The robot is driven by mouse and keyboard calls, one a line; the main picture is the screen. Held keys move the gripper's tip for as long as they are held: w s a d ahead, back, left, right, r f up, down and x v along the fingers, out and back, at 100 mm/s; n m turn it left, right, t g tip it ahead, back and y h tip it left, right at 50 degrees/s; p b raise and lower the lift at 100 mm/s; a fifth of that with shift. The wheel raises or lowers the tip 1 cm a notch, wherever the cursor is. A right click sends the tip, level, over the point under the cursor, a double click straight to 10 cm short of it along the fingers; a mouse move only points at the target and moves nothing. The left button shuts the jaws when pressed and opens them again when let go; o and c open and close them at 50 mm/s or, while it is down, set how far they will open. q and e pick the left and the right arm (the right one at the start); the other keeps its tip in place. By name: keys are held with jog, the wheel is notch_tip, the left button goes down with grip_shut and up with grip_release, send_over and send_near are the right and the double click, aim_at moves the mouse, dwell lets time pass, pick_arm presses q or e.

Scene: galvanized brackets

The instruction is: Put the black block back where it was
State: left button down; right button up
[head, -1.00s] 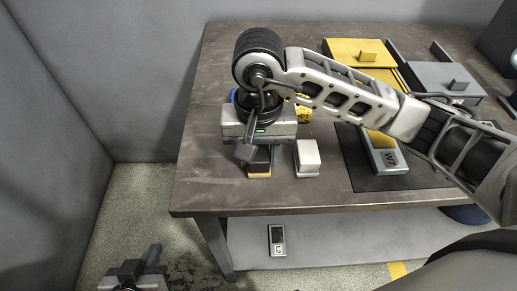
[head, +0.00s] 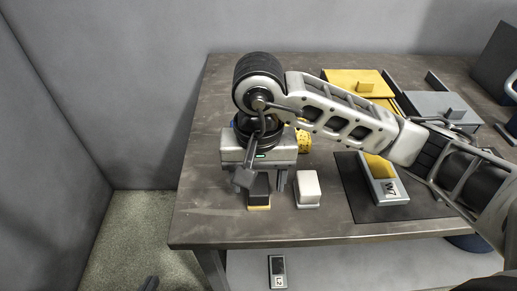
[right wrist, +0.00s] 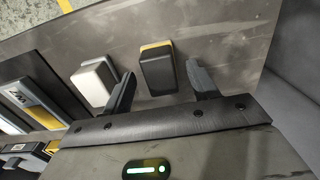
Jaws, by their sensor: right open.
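The black block (head: 259,190), with a yellow strip along its front edge, stands on the table near the front left. In the right wrist view the black block (right wrist: 158,72) lies between the two spread fingers. My right gripper (head: 262,184) is over it, pointing down; its fingers (right wrist: 160,72) are open, one on each side, with a gap visible at each side. My own gripper body and wrist hide the table behind the block.
A white block (head: 307,187) stands close to the right of the black one. A grey and yellow labelled box (head: 388,191) lies on a dark mat (head: 420,208). Yellow (head: 352,81) and grey (head: 437,104) lidded boxes stand behind. The table's front left is bare.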

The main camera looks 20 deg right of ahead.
aim_at(259, 184)
pick_arm(q)
jog(key=shift+f, duration=0.2)
pick_arm(e)
notch_tip(259, 184, up, 10)
jog(key=shift+r, duration=0.15)
pick_arm(q)
jog(key=shift+r, duration=0.1)
